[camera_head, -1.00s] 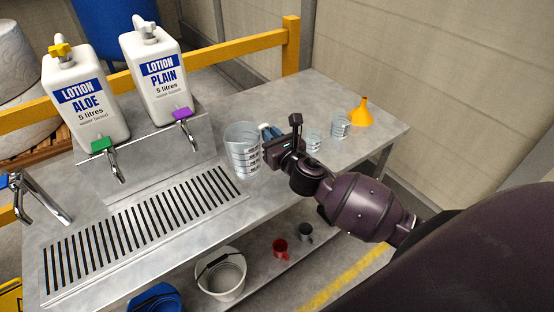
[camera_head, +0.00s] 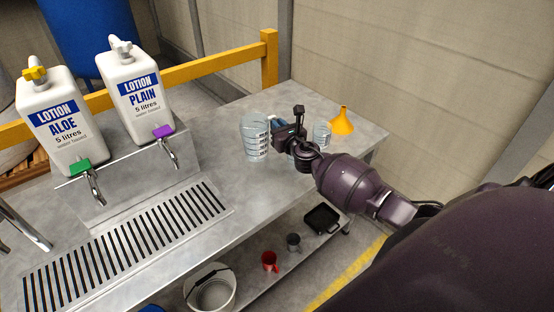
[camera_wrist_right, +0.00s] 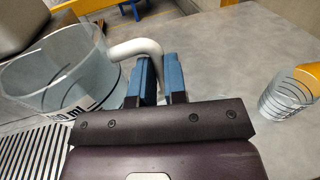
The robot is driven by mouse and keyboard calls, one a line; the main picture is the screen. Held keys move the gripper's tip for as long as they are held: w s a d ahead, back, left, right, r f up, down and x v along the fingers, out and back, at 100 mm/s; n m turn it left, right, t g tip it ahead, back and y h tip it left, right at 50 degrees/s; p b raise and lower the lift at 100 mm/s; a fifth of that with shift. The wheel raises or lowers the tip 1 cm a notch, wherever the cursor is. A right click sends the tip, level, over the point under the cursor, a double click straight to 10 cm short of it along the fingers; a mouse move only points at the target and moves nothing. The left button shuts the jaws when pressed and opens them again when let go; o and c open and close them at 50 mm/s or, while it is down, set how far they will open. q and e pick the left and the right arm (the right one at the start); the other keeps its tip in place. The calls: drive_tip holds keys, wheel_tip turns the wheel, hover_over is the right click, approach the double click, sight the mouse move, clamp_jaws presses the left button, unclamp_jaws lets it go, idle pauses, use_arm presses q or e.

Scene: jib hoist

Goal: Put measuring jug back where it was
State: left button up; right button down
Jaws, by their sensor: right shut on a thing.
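The clear measuring jug (camera_head: 255,140) with dark markings is upright at the back of the steel table, right of the lotion containers. I cannot tell whether its base touches the table. My right gripper (camera_head: 279,127) is on the right side of the jug, shut on its handle. In the right wrist view the jug (camera_wrist_right: 65,75) is at the left, and its pale handle (camera_wrist_right: 135,47) runs to the blue-padded fingers (camera_wrist_right: 162,80). My left gripper is not in view.
A smaller clear jug (camera_head: 322,134) and an orange funnel (camera_head: 342,122) stand right of my gripper. A slotted drain (camera_head: 125,245) and the PLAIN lotion's purple tap (camera_head: 163,132) are to the left.

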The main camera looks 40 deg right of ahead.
wheel_tip(320, 180, down, 11)
drive_tip(key=b, duration=0.7)
drive_tip(key=shift+f, duration=0.1)
drive_tip(key=shift+r, duration=0.2)
drive_tip(key=shift+f, duration=0.15)
drive_tip(key=c, duration=1.6)
unclamp_jaws()
drive_tip(key=shift+f, duration=0.1)
drive_tip(key=o, duration=0.4)
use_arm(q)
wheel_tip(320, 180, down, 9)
use_arm(e)
drive_tip(key=shift+o, duration=0.2)
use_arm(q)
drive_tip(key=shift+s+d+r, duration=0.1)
